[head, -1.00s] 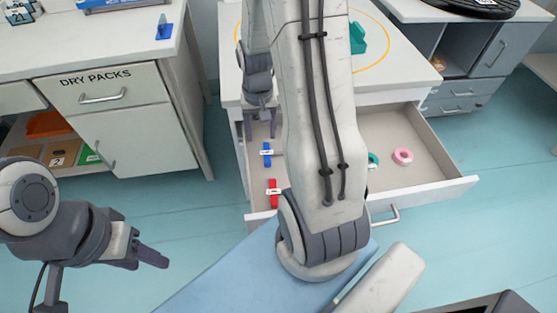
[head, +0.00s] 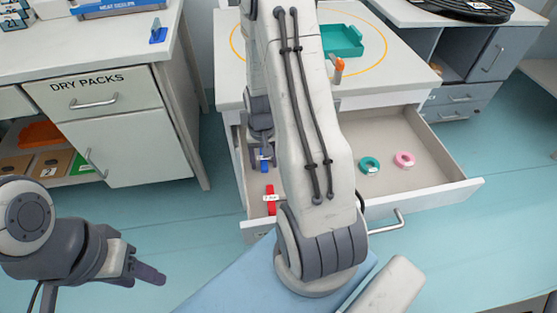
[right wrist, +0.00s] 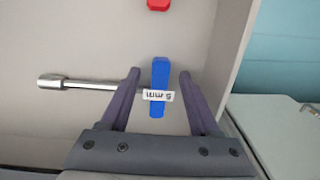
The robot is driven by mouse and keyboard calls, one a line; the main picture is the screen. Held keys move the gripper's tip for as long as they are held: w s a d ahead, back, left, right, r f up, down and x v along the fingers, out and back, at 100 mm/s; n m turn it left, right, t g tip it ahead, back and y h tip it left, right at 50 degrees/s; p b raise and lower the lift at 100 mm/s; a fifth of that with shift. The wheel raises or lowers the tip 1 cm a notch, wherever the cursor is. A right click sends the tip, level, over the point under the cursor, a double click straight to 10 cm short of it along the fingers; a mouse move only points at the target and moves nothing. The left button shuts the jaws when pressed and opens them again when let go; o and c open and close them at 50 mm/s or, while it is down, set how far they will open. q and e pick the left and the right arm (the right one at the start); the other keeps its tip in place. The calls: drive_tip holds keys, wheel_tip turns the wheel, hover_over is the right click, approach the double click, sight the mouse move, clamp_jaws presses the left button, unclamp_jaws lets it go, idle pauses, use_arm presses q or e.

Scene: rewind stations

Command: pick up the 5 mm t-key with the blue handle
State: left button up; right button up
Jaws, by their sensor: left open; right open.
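The blue-handled t-key (head: 264,160) lies in the open drawer, partly covered by my right gripper (head: 264,154) in the head view. In the right wrist view, its blue handle (right wrist: 159,72) sits between the two open fingers with a gap on each side. Its label reads 5 mm, upside down. Its metal shaft (right wrist: 75,83) runs left, past the left finger. A red-handled key (head: 271,203) lies nearer the drawer front and its end shows in the right wrist view (right wrist: 158,4). My left gripper (head: 150,274) is open and empty, away from the drawer.
The drawer (head: 425,190) also holds a teal ring (head: 369,164) and a pink ring (head: 404,159). Its side wall (right wrist: 236,65) is close to my right gripper. A teal tray (head: 341,41) and an orange-topped item (head: 338,66) are on the top above. My right arm hides the drawer's middle.

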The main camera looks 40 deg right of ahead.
clamp_jaws()
drive_tip(key=shift+r, duration=0.15)
